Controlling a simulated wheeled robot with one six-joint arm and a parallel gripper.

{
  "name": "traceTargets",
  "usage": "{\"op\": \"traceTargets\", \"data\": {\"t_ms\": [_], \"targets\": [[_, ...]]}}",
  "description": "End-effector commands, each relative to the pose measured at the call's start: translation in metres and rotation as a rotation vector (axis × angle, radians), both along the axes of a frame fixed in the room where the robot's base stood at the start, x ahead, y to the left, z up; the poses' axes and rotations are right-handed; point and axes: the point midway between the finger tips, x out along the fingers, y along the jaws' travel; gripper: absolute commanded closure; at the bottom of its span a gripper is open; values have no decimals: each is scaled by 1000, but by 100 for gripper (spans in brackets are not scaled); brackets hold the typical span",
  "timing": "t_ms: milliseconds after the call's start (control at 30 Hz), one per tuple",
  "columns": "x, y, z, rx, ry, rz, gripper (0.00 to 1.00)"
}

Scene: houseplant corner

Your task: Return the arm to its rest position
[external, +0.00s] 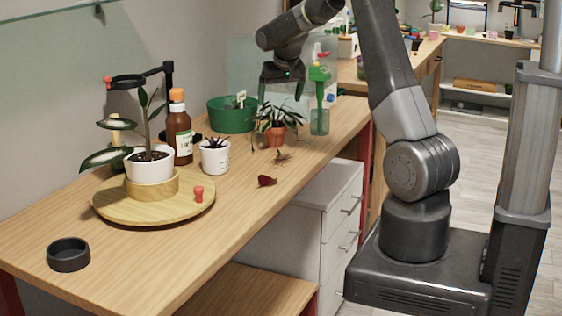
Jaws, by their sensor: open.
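My gripper (282,84) hangs in the air above the far part of the wooden table, with its fingers pointing down. Its jaws are apart and nothing shows between them. It is above and behind the small plant in a terracotta pot (275,137), and left of the green spray bottle (320,100). My arm is raised and bent, reaching from its base at the right over the table.
A round wooden board (120,212) carries a white-potted plant (149,170). A brown bottle (179,135), green tub (232,118), small white pot (215,158) and black dish (68,255) stand on the table (150,268). The front middle is mostly clear.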

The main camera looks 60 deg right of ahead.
Motion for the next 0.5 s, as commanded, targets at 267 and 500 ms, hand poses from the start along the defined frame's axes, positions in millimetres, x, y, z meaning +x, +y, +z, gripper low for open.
{"op": "traceTargets", "data": {"t_ms": [267,500], "targets": [[2,-2,-7,1,2,0,10],[11,-11,-38,2,4,1,10]]}}
